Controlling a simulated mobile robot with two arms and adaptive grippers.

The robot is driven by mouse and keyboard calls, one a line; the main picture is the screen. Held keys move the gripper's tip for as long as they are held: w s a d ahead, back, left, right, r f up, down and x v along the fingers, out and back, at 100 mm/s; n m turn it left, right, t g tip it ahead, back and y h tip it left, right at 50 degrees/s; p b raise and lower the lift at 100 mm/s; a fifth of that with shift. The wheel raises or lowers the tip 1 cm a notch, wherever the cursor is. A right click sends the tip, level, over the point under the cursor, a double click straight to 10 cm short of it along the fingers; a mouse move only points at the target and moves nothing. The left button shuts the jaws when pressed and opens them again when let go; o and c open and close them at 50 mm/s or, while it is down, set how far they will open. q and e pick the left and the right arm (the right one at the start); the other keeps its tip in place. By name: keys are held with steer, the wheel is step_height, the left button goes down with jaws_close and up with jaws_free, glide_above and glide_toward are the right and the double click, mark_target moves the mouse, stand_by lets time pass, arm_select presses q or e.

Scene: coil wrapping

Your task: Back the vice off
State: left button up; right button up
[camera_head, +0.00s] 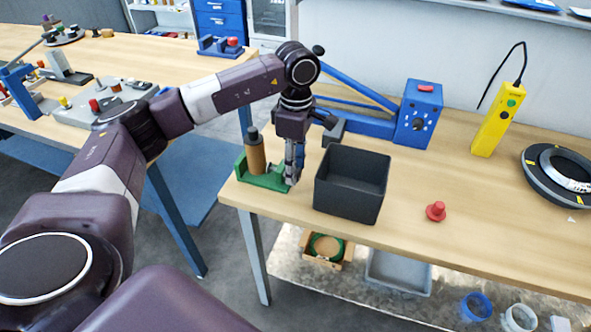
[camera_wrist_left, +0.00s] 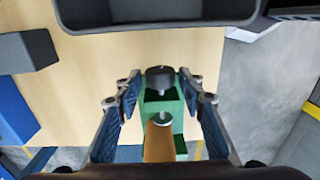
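A green vice (camera_head: 268,181) stands at the left front corner of the wooden table. A brown cylinder (camera_head: 256,158) with a dark top stands upright at it; whether it is clamped I cannot tell. In the left wrist view the green vice body (camera_wrist_left: 180,147) lies beside the brown cylinder (camera_wrist_left: 158,145), and a round black knob (camera_wrist_left: 160,76) sits at the far end. My left gripper (camera_head: 292,180) points down at the vice's right end. In the wrist view its fingers (camera_wrist_left: 160,85) are apart on both sides of the knob, with small gaps. My right gripper is out of view.
A black open bin (camera_head: 352,183) stands close to the right of my left gripper. Behind it is a blue fixture (camera_head: 418,114) with a long blue arm. A red knob (camera_head: 436,211), a yellow pendant (camera_head: 497,122) and a dark ring (camera_head: 558,176) lie further right.

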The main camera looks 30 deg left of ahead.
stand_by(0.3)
arm_select(q)
steer(key=shift+w+r+g+p, duration=0.1)
steer(key=shift+r+g+p, duration=0.05)
steer(key=shift+g+p, duration=0.3)
steer(key=shift+g, duration=0.25)
steer(key=shift+w+f+g, duration=0.15)
steer(key=shift+f+g, duration=0.05)
steer(key=shift+g, duration=0.1)
steer(key=shift+p, duration=0.35)
steer(key=shift+g+h, duration=0.3)
steer(key=shift+g, duration=0.1)
steer(key=shift+w+g, duration=0.2)
steer(key=shift+g, duration=0.1)
